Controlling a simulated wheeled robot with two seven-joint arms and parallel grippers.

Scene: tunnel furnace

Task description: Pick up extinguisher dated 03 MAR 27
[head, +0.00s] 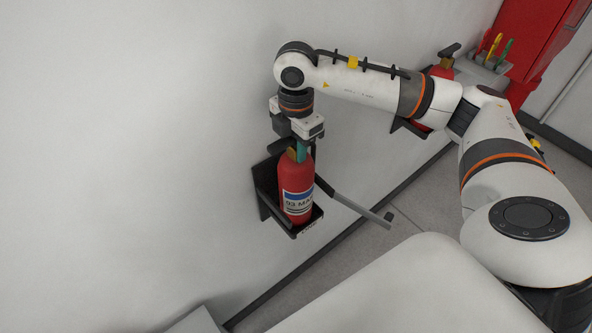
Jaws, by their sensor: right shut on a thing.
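A red extinguisher (296,182) stands upright in a black wall bracket (264,203). Its white label shows "03 MA", and the rest of the label is turned out of sight. My right gripper (297,148) is above it, pointing down, shut on the top of the extinguisher at its valve and neck. The gripper body hides part of the valve and handle. The bracket's strap arm (350,205) is swung open to the right. My left gripper is not in view.
A second red extinguisher (442,70) sits in another bracket on the wall, partly hidden behind my right arm. A rack with coloured-handled tools (490,58) and a red cabinet (540,40) are at upper right. Grey floor (380,250) lies below the wall.

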